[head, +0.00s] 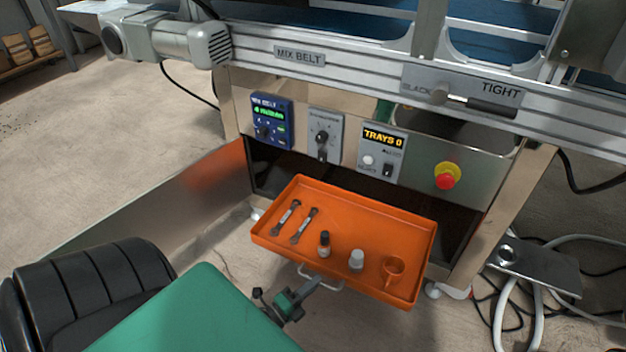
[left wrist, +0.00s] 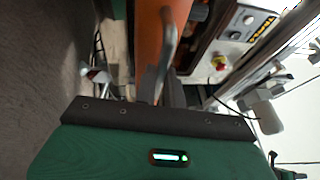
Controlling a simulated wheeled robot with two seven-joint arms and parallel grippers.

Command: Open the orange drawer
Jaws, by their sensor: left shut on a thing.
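The orange drawer (head: 340,205) stands pulled out from the machine's front in the head view, its inside open to view. It holds two wrenches, a dark bottle (head: 324,244), a white-capped container (head: 356,260) and an orange cup (head: 393,269). A pale bar handle (head: 333,283) sits low on its front. My left gripper (head: 311,283) is at that handle, shut on it. In the left wrist view the handle (left wrist: 168,50) runs down to the fingers (left wrist: 162,88), with the orange drawer front (left wrist: 148,30) behind it. My right gripper is not in view.
Above the drawer is a panel with a blue controller (head: 271,121), a selector knob box (head: 326,136), a tray counter (head: 382,150) and a red stop button (head: 447,178). A metal plate (head: 533,270) and cables lie at right. Open floor lies at left.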

